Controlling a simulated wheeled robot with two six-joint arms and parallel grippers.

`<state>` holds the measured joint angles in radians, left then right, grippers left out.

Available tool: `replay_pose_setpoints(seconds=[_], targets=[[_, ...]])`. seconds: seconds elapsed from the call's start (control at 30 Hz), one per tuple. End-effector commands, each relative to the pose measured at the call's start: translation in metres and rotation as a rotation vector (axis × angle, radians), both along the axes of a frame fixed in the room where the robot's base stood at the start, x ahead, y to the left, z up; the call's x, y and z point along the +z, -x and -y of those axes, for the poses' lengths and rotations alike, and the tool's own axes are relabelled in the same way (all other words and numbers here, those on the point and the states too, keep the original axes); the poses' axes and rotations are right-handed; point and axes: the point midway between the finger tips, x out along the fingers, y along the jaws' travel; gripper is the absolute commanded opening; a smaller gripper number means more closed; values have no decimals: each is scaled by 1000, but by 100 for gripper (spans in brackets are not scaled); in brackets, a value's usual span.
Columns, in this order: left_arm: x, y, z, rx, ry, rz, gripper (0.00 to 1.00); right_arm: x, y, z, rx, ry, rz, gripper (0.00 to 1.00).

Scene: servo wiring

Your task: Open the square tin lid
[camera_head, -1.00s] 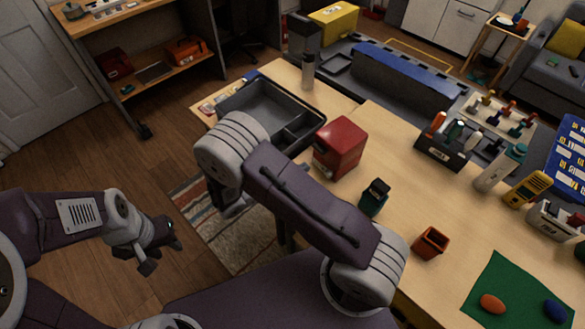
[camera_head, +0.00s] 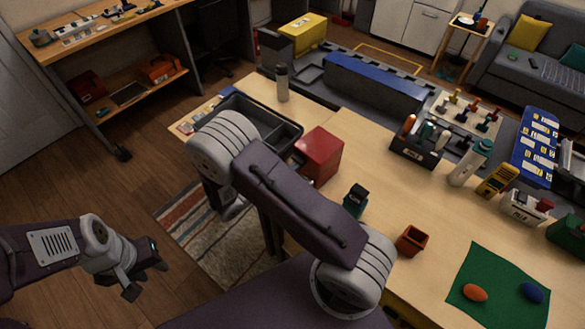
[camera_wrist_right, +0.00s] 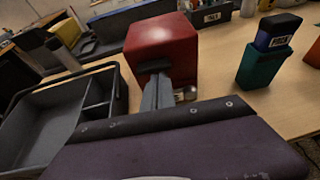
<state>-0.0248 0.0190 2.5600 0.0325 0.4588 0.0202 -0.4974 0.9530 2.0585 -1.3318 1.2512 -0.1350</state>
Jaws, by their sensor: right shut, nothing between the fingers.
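The square tin is a red box (camera_head: 320,155) on the table, right of the black tray. It also shows in the right wrist view (camera_wrist_right: 160,35). Its top looks flat and closed; no lid seam can be made out. My right gripper (camera_wrist_right: 156,68) is shut and empty in front of the tin's near face; whether it touches cannot be told. In the head view my right arm hides its fingertips. My left gripper (camera_head: 146,278) is open and empty over the floor at lower left, far from the tin.
The black divided tray (camera_head: 285,137) lies left of the tin, with a bottle (camera_head: 282,84) behind it. A black tool holder (camera_head: 412,152) is further back. Bare table lies between them.

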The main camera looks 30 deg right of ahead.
Motion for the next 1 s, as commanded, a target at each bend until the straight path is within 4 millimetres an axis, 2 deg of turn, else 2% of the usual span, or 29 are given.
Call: replay_pose_setpoints(seconds=[0.17,0.43,0.7,0.9,1.0], targets=[[22,0,0,0,0,0,36,19,-1,3,-2,-56,-14,0],[78,0,0,0,0,0,36,59,-6,19,-5,-253,-74,0],[134,0,0,0,0,0,36,93,-14,46,-8,-500,-148,0],[165,0,0,0,0,0,36,110,-21,70,-7,-662,-199,0],[174,0,0,0,0,0,36,116,-26,82,-4,-656,-201,0]])
